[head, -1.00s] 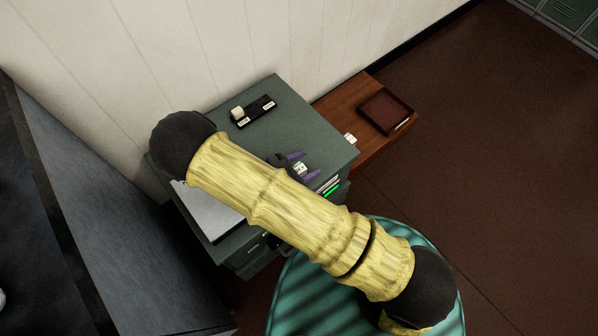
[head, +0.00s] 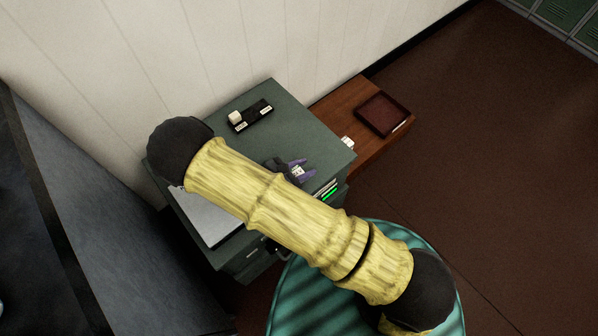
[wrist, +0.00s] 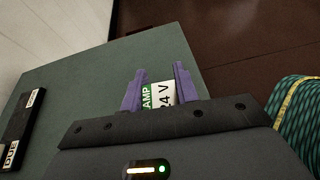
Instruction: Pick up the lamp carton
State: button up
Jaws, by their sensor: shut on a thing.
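The lamp carton (wrist: 160,96) is a small white and green box, with "AMP" and "24 V" readable in the wrist view. My gripper (wrist: 156,82) has purple fingers, one on each side of the carton, and is shut on it. In the head view my gripper (head: 300,170) is over the green cabinet top (head: 318,138), with the white of the carton (head: 297,171) showing between the fingers. My own arm covers part of the cabinet. I cannot tell whether the carton still touches the top.
A brown wooden surface (head: 340,103) with a dark red tray (head: 383,114) adjoins at right. A small white item (head: 347,143) lies near its edge.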

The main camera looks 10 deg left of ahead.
notch_tip(320, 180, up, 10)
jog(key=p, duration=0.3)
dwell(0.6)
